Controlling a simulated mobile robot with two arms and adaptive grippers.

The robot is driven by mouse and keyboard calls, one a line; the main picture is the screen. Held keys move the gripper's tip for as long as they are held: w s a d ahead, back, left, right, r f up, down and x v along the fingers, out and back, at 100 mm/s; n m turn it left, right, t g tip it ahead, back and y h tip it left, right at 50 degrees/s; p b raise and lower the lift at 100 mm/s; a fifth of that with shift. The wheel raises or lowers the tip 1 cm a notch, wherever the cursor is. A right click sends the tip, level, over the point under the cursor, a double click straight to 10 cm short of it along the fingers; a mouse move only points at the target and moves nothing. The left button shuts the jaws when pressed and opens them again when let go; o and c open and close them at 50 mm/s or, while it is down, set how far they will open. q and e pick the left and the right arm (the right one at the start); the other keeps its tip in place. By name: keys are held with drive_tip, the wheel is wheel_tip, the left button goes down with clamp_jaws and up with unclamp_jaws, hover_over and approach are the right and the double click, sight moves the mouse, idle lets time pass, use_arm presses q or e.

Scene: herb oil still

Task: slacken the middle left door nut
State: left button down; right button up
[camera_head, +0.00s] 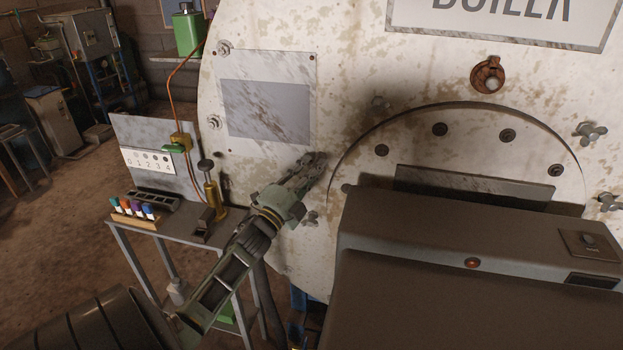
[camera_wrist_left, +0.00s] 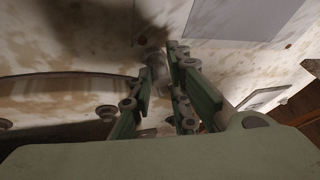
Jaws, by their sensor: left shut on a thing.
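The boiler's round pale door plate (camera_head: 270,165) fills the middle of the head view, stained and scuffed. My left gripper (camera_head: 318,160) reaches up to its left part, and its fingers cover the middle left door nut in this view. In the left wrist view the grey nut (camera_wrist_left: 156,66) sits between the fingertips of my left gripper (camera_wrist_left: 157,75), which is shut on it. The nut's wings are mostly hidden by the fingers. My right gripper is in neither view.
Wing nuts (camera_head: 589,132) sit at the door's right side. A small metal table (camera_head: 175,225) stands left of the boiler, with a rack of coloured vials (camera_head: 133,209) and a brass-coloured device (camera_head: 213,198).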

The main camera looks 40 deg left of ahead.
use_arm(q)
drive_tip(key=shift+w+d+f+n+g+y+b, duration=0.15)
drive_tip(key=shift+n+y+b, duration=0.55)
drive_tip(key=shift+n+y, duration=1.35)
drive_tip(key=shift+w+d+f+n+g+y+b, duration=0.15)
drive_tip(key=shift+n+y+b, duration=0.7)
drive_tip(key=shift+n, duration=2.25)
drive_tip(key=shift+d+f+n+y+b, duration=0.25)
drive_tip(key=shift+n+y+b, duration=0.3)
drive_tip(key=shift+n+y, duration=1.6)
drive_tip(key=shift+r+n+h, duration=0.1)
drive_tip(key=shift+n+h, duration=0.15)
drive_tip(key=shift+n, duration=0.55)
drive_tip(key=c, duration=1.7)
unclamp_jaws()
drive_tip(key=shift+r, duration=0.1)
